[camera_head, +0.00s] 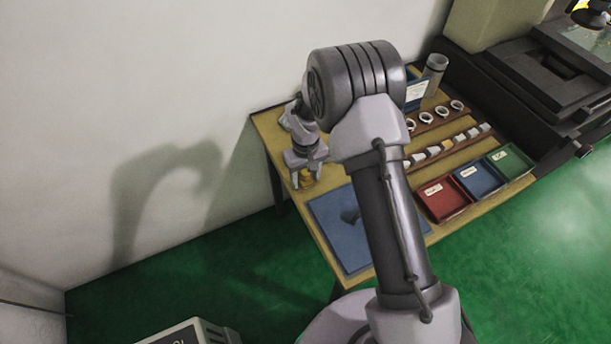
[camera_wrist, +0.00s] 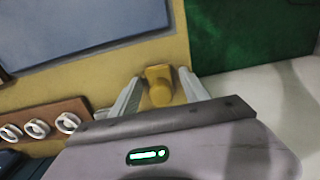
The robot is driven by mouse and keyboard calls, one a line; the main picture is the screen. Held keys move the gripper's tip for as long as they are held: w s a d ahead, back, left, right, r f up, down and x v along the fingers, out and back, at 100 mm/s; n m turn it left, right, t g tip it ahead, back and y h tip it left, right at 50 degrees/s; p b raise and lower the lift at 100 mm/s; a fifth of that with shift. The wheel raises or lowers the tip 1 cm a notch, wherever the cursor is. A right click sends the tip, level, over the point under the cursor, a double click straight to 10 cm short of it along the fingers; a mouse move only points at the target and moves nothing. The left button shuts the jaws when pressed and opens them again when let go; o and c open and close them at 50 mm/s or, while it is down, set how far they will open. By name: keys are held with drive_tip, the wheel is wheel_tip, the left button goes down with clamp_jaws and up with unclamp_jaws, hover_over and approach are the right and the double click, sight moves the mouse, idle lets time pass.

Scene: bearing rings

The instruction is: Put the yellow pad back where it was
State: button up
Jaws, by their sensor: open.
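The yellow pad (camera_head: 306,180) stands on the wooden table near its left edge, by the wall. In the wrist view the yellow pad (camera_wrist: 161,92) shows as a rounded yellow piece with a squarish part behind it. My gripper (camera_head: 305,181) points down over it. In the wrist view my gripper (camera_wrist: 160,80) is open, with one finger on each side of the pad. A gap seems to show beside the pad. I cannot tell whether either finger touches it.
A blue mat (camera_head: 335,240) with a dark item lies at the table's front. Red (camera_head: 442,198), blue (camera_head: 478,179) and green (camera_head: 509,161) trays stand at the right. Behind them are racks with white rings (camera_head: 456,105) and a grey cup (camera_head: 434,70). My arm hides the table's middle.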

wheel_tip(320, 180, up, 14)
drive_tip(key=p, duration=0.5)
wheel_tip(320, 180, up, 12)
drive_tip(key=m+t, duration=0.1)
drive_tip(key=m, duration=0.2)
hover_over(307, 172)
drive_tip(key=s+d, duration=0.2)
drive_tip(key=s, duration=0.2)
drive_tip(key=s+d+r+m+t, duration=0.1)
drive_tip(key=s+r+m, duration=0.1)
drive_tip(key=s+r, duration=0.2)
drive_tip(key=s+d+r+m+t+y, duration=0.1)
drive_tip(key=s+r, duration=0.3)
drive_tip(key=s, duration=0.7)
drive_tip(key=s+d+r+m+t+y, duration=0.1)
drive_tip(key=s+d+r+m+t, duration=0.1)
drive_tip(key=s, duration=0.6)
wheel_tip(307, 172, up, 3)
drive_tip(key=shift+d+f+m+t, duration=0.1)
drive_tip(key=shift+d+m+t, duration=0.05)
drive_tip(key=shift+m+t, duration=0.3)
